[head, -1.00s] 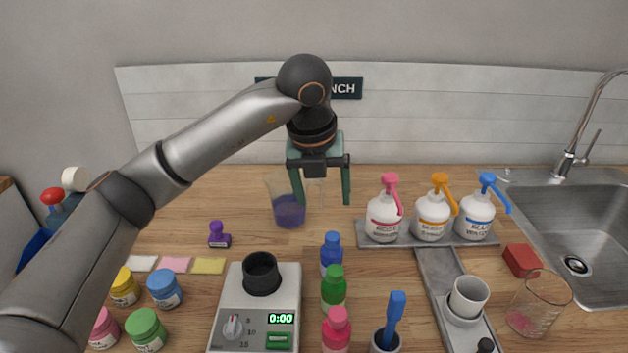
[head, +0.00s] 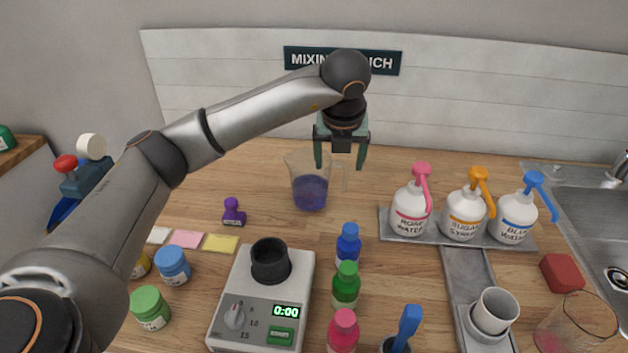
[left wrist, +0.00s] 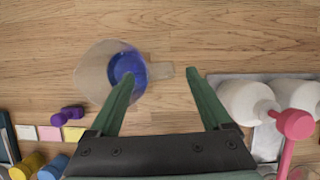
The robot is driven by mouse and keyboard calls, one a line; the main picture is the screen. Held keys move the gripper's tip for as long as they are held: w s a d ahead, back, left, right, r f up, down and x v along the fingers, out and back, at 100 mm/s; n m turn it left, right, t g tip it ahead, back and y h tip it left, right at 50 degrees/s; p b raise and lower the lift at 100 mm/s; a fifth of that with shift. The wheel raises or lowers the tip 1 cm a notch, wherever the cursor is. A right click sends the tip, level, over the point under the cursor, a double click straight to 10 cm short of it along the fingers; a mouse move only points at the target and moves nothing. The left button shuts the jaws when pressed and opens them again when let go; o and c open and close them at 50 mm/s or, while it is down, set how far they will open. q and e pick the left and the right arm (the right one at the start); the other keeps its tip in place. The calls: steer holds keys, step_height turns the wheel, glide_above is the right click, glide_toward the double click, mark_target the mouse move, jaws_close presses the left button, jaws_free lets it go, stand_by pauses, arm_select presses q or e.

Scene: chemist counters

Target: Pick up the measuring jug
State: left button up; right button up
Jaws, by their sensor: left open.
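My left gripper (head: 339,167) has green fingers and is open and empty at the jug's handle side. My right gripper is not in view.
Pump bottles (head: 410,212) stand on a grey tray to the right. Small coloured bottles (head: 347,245) and a scale-like device (head: 262,310) are in front. A purple stamp (head: 233,212) is at the left. A glass beaker (head: 575,325) stands front right. Bare counter surrounds the jug.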

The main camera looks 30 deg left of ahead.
arm_select(q)
steer(key=x, duration=0.4)
steer(key=shift+d+f, duration=0.1)
steer(key=shift+f, duration=0.05)
steer(key=shift+c, duration=0.4)
jaws_close()
stand_by(0.3)
